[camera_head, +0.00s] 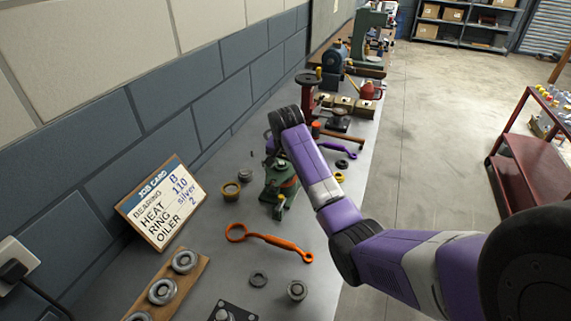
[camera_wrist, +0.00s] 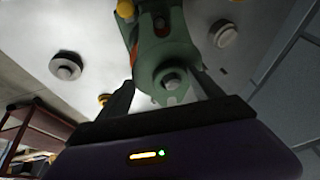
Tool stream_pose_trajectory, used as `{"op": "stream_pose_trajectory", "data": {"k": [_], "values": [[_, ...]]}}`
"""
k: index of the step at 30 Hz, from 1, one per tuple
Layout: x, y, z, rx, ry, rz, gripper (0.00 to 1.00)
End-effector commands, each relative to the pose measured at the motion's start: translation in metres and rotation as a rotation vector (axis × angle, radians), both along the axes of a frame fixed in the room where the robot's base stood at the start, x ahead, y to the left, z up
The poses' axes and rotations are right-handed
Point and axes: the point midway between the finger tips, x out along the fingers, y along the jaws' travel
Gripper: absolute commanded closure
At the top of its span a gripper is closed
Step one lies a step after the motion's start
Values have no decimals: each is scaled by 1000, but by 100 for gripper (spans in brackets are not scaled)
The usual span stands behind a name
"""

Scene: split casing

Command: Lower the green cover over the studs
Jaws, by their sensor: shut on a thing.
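A green casing (camera_head: 279,182) with an orange-red band stands on the grey bench, below and just left of my wrist in the head view. In the wrist view its green part with a round grey bolt-like end (camera_wrist: 171,80) sits between the two dark fingers of my gripper (camera_wrist: 166,72). The gripper is shut on this green part, which I take as the cover. In the head view my wrist hides most of the gripper. I cannot tell where the cover ends and the lower casing begins, or how large any gap is. The studs are not clearly visible.
A job card (camera_head: 161,203) leans by the wall. A wooden board (camera_head: 172,281) holds several bearings. A purple wrench (camera_head: 338,149) and a red stand (camera_head: 308,98) are behind.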

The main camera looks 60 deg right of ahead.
Motion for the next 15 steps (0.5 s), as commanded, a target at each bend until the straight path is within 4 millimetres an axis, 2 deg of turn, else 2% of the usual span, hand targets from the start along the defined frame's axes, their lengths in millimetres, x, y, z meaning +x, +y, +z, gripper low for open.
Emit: {"op": "stream_pose_trajectory", "data": {"k": [15], "values": [[1,-1,-15,-3,-3,1,97]]}}
